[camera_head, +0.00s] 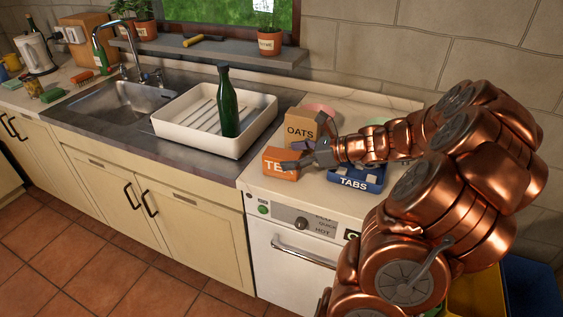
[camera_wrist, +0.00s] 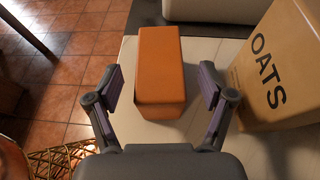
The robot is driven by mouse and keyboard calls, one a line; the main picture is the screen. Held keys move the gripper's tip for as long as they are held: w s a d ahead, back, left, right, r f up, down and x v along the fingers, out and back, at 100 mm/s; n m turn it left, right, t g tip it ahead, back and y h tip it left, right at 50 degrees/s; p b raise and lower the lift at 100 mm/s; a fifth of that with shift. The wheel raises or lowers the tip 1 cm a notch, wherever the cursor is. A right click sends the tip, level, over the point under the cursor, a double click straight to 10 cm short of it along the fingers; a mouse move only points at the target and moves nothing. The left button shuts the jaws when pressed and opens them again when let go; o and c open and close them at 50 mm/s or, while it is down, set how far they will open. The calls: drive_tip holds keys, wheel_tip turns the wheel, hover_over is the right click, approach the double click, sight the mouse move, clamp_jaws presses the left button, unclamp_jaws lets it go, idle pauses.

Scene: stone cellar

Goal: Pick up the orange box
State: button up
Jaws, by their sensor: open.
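The orange box (camera_head: 279,165), with "TE" lettering showing, stands on the white top of the appliance near its front left corner in the head view. In the wrist view the orange box (camera_wrist: 160,78) lies between the two fingers of my gripper. My gripper (camera_head: 291,164) reaches in from the right at the box, and its dark fingers hide part of the lettering. In the wrist view my gripper (camera_wrist: 162,88) is open, with a finger on each side of the box. A gap shows on the right side; the left finger is very close to the box.
A brown OATS box (camera_head: 301,130) stands just behind, and shows close to the right finger in the wrist view (camera_wrist: 282,65). A blue TABS box (camera_head: 354,181) is to the right. A white tray (camera_head: 171,128) with a green bottle (camera_head: 228,110) stands left, beside the sink (camera_head: 120,103).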

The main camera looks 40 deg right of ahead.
sight(276, 157)
drive_tip(key=shift+p+x, duration=0.4)
drive_tip(key=shift+x, duration=2.1)
drive_tip(key=shift+r, duration=0.2)
drive_tip(key=shift+c, duration=0.4)
drive_tip(key=c, duration=0.8)
